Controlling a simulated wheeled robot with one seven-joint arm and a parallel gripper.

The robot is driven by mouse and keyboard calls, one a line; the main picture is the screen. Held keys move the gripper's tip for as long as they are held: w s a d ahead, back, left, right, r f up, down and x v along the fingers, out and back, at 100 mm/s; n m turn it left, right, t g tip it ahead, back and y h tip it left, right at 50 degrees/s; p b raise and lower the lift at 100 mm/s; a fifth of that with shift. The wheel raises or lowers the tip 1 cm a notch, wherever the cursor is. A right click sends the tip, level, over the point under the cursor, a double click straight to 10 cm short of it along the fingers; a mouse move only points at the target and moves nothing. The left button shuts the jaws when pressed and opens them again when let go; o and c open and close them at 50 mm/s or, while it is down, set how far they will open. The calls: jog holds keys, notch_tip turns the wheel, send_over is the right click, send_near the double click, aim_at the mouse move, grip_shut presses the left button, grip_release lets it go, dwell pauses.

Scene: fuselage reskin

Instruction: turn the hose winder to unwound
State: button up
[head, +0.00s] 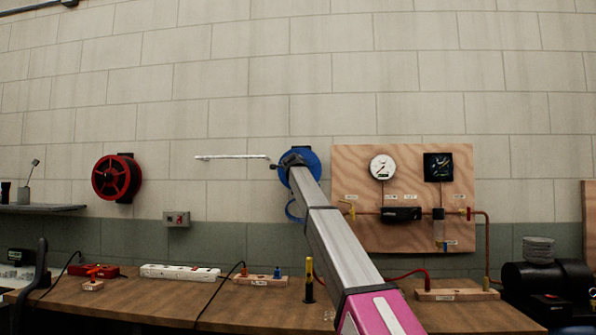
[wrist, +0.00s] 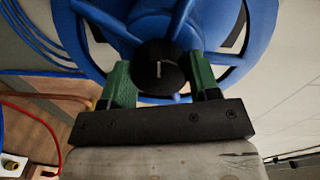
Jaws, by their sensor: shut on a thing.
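The hose winder is a blue spoked reel (head: 312,160) on the wall, left of the wooden gauge board in the head view. My arm hides much of it there. In the wrist view the blue reel (wrist: 95,50) fills the top, with blue hose (wrist: 35,40) at the left. A round black knob (wrist: 160,68) with a light mark stands at its middle. My gripper (wrist: 160,88) has green fingers on either side of the knob and is shut on it. In the head view the gripper's fingers are hidden behind my arm.
A red reel (head: 117,178) hangs on the wall at the left. The wooden board (head: 350,235) carries gauges and copper pipe on the right. The workbench (head: 150,298) below holds a power strip (head: 180,272), several fittings and a yellow-black tool (head: 309,280).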

dwell(0.4)
jog(key=o, duration=0.9)
jog(key=s, duration=1)
jog(key=shift+s+a+r, duration=0.3)
jog(key=shift+s, duration=0.1)
